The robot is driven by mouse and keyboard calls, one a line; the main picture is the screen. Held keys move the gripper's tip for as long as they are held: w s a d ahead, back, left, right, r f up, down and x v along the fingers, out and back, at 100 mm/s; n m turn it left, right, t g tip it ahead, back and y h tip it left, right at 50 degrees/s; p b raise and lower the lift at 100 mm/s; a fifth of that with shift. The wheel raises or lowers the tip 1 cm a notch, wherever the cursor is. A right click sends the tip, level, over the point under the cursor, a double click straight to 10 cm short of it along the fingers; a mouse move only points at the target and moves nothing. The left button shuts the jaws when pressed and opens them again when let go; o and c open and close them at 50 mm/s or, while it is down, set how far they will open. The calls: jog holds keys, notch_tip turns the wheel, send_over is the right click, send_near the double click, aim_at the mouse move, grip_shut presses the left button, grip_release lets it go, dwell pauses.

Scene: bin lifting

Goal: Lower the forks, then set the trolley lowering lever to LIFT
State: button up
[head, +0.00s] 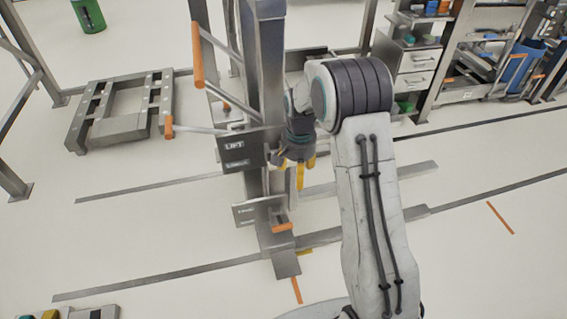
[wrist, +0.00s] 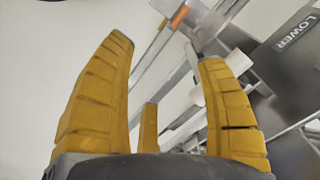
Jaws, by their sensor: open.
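The trolley mast (head: 262,80) stands upright at the centre of the head view. A dark plate (head: 240,150) on it reads LIFT above LOWER. A lever with an orange grip (head: 168,127) sticks out left from just above this plate, roughly level. Flat grey forks (head: 385,176) seem to lie low, close to the floor; their exact height is hard to tell. My gripper (head: 298,175) is open and empty, pointing down just right of the plate and apart from the lever. In the wrist view, the LOWER label (wrist: 292,36) shows beyond the yellow fingers.
A long orange handle (head: 196,55) rises left of the mast. A lower plate (head: 258,210) and an orange-tipped pedal (head: 283,227) sit near the mast's foot. A grey pallet-like frame (head: 120,110) lies at left; shelves (head: 415,60) stand at back right. The front-left floor is mostly clear.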

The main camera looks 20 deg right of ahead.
aim_at(289, 162)
jog(key=w+r+m+t, duration=0.2)
jog(key=w+m, duration=0.4)
jog(key=m, duration=0.4)
jog(key=shift+w+a+f, duration=0.1)
jog(key=shift+w+f, duration=0.1)
jog(key=shift+f, duration=0.9)
jog(key=shift+w+f, duration=0.25)
jog(key=shift+f, duration=0.9)
jog(key=shift+w+a+f, duration=0.1)
jog(key=shift+w+f, duration=0.1)
jog(key=shift+f, duration=0.9)
jog(key=shift+c, duration=0.3)
jog(key=c, duration=1.2)
